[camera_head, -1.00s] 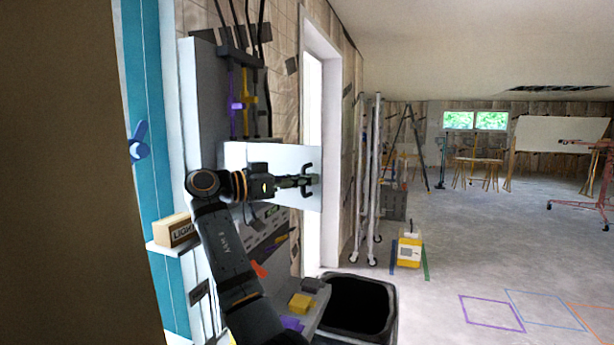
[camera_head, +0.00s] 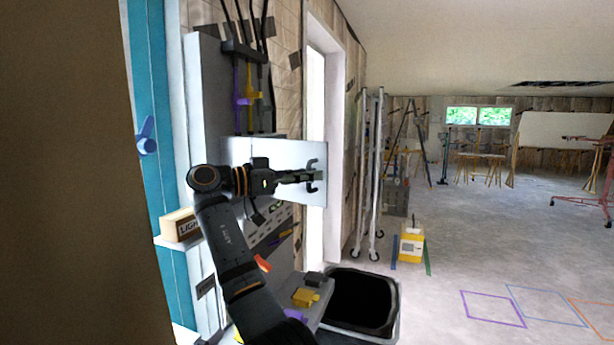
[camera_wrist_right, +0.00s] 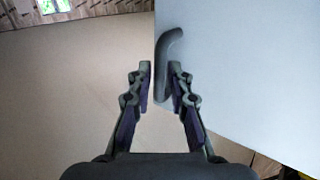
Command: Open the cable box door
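The cable box (camera_head: 209,95) is a grey cabinet on the wall at left. Its pale door (camera_head: 302,150) is swung out from the box, edge to the right. My right gripper (camera_head: 314,176) is in front of the door near its free edge. In the right wrist view, the door (camera_wrist_right: 250,70) fills the right side, and its grey curved handle (camera_wrist_right: 172,48) passes between the fingertips of my right gripper (camera_wrist_right: 160,80). The fingers are apart, with a gap on the handle's left side; contact on the right is unclear. My left gripper is not in view.
A black bin (camera_head: 362,300) stands below right, next to a shelf holding a yellow block (camera_head: 306,297). A wheeled white frame (camera_head: 368,170) stands beyond. Open floor (camera_head: 450,260) lies to the right.

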